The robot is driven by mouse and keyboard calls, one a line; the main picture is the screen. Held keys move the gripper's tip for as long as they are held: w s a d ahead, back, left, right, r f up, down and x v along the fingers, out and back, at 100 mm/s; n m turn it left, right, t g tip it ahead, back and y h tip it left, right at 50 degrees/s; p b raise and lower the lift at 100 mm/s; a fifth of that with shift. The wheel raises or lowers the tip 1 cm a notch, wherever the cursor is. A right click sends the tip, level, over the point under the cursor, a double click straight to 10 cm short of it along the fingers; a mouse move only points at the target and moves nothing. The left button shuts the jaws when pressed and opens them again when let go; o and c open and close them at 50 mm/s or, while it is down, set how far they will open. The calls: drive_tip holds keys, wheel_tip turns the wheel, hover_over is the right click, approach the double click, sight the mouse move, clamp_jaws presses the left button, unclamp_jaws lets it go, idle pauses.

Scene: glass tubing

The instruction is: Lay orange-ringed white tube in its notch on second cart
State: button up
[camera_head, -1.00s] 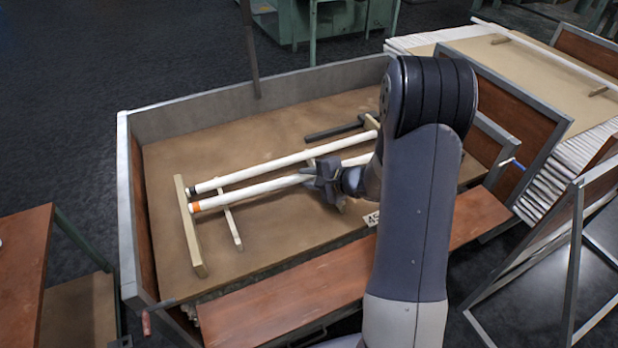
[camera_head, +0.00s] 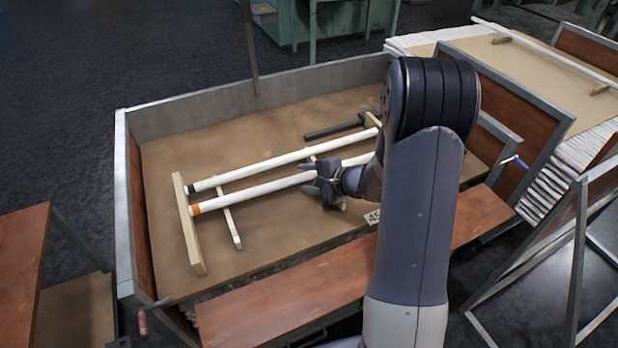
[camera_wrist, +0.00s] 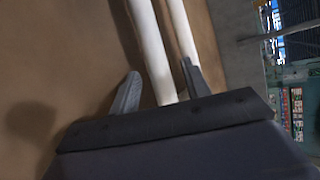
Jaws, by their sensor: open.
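The orange-ringed white tube (camera_head: 255,191) lies in the cart on wooden strips, its orange ring at the left end. A second white tube (camera_head: 262,167) with a dark ring lies behind it, roughly parallel. My gripper (camera_head: 314,178) is open near the orange-ringed tube, toward its right part. In the wrist view my two fingers (camera_wrist: 160,88) are spread, with a white tube (camera_wrist: 150,45) running between them and the other tube (camera_wrist: 182,28) beyond. My arm hides part of the tubes' right ends. Whether the fingers touch the tube, I cannot tell.
A notched end board (camera_head: 190,225) and a thinner strip (camera_head: 232,222) cross the cart (camera_head: 123,200) floor. A dark bar (camera_head: 333,131) lies behind the tubes. Another cart (camera_head: 560,85) at the right holds stacked tubes, a board and a white tube on top.

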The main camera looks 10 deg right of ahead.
drive_tip(key=shift+d+r+p, duration=0.1)
drive_tip(key=shift+r+p, duration=0.75)
drive_tip(key=shift+p, duration=0.35)
drive_tip(key=v, duration=1.1)
drive_tip(key=shift+s+d+f, duration=0.1)
drive_tip(key=shift+s+d, duration=0.05)
drive_tip(key=shift+s, duration=0.25)
drive_tip(key=shift+c, duration=0.4)
